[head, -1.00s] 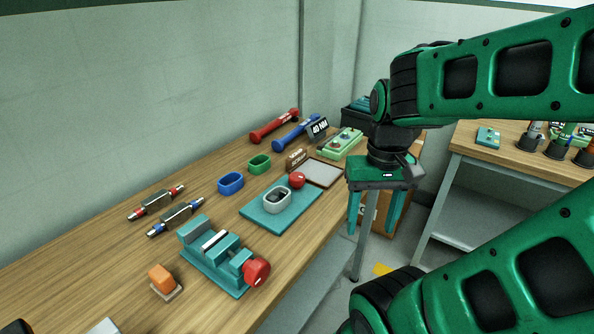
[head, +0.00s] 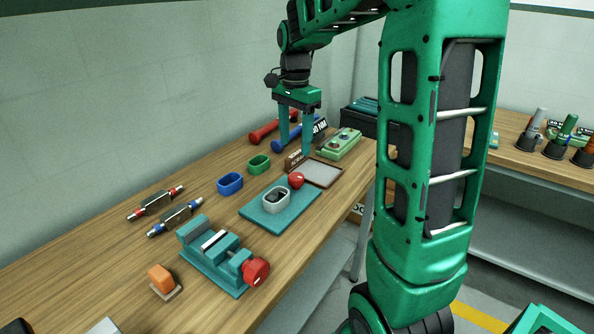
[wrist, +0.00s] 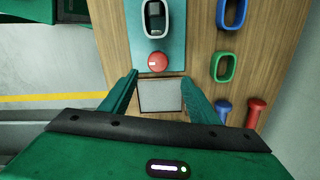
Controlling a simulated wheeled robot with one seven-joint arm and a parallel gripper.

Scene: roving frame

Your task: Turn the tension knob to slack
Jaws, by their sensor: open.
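No label that I can read says which knob is the tension knob. A red round knob (head: 297,180) sits on the teal plate (head: 265,225) beside a grey oval ring; in the wrist view the red knob (wrist: 157,62) is just beyond my fingertips. A larger red knob (head: 256,271) is on the end of the teal vise (head: 226,274). A green box (head: 341,144) with small round controls stands farther back. My gripper (head: 295,148) is open and empty, pointing down above the bench behind the plate. Its fingers (wrist: 155,80) are apart and touch no knob.
A grey-white framed pad (head: 322,173) lies beside the plate. Blue (head: 231,184) and green (head: 259,164) rings, red and blue handled tools, a small brown sign and a black-and-white sign stand nearby. An orange block (head: 161,278) is near the front. The left bench surface has free room.

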